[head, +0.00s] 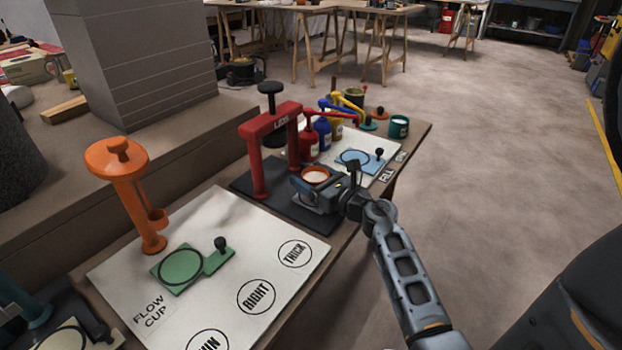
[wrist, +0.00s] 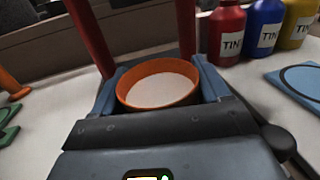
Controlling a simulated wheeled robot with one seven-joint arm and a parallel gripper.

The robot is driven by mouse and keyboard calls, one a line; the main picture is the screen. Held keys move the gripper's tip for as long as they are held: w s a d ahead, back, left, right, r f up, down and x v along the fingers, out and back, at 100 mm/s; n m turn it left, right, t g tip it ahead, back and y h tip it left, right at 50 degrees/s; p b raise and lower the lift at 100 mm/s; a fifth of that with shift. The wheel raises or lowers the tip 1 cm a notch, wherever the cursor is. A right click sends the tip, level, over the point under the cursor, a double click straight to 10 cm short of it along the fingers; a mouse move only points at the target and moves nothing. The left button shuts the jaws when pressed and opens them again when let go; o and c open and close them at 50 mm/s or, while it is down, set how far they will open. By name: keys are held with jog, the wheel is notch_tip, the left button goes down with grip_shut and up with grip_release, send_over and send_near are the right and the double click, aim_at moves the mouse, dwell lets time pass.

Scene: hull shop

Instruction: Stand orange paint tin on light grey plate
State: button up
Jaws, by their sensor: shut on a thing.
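My gripper (head: 309,186) is shut on the orange paint tin (head: 316,174), in front of the red lid press. In the wrist view the tin (wrist: 160,92) is upright and open between my fingers (wrist: 158,78), with pale content inside. Its lower part is hidden by my gripper, so I cannot tell whether it touches the dark base below. No plate is plainly light grey. A pale cream plate (head: 62,338) with a dark ring is partly cut off at the lower left of the head view.
The red press (head: 270,126) stands on a dark base (head: 243,182). A green plate (head: 184,268) and orange stand (head: 130,195) are nearer left. Behind are a blue plate (head: 362,161), red, blue and yellow bottles and a green tin (head: 398,127). The THICK and RIGHT circles are clear.

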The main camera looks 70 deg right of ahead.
jog(key=shift+f, duration=0.1)
jog(key=o, duration=1.2)
